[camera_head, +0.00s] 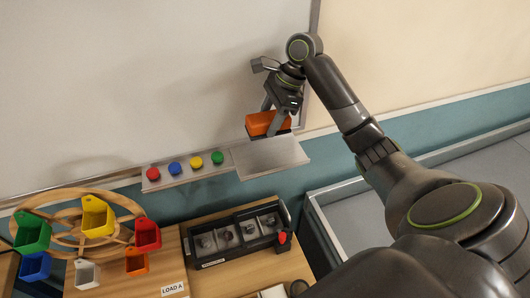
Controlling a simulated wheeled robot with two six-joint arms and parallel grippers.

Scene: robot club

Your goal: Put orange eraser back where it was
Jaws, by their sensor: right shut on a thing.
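The orange eraser (264,125) is an orange block held in my right gripper (268,112), whose fingers are shut on it. It is in front of the lower right part of the whiteboard (130,80), just above the grey tray plate (275,158) at the right end of the board's ledge. I cannot tell whether the eraser touches the board or the plate. The top of the plate looks empty. My left gripper is not in view.
Red, blue, yellow and green round magnets (174,168) sit on the ledge left of the plate. Below are a wooden wheel with coloured bins (97,216), a black tray with several compartments (240,236) and a wooden table (205,278). A grey bin (345,215) stands right.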

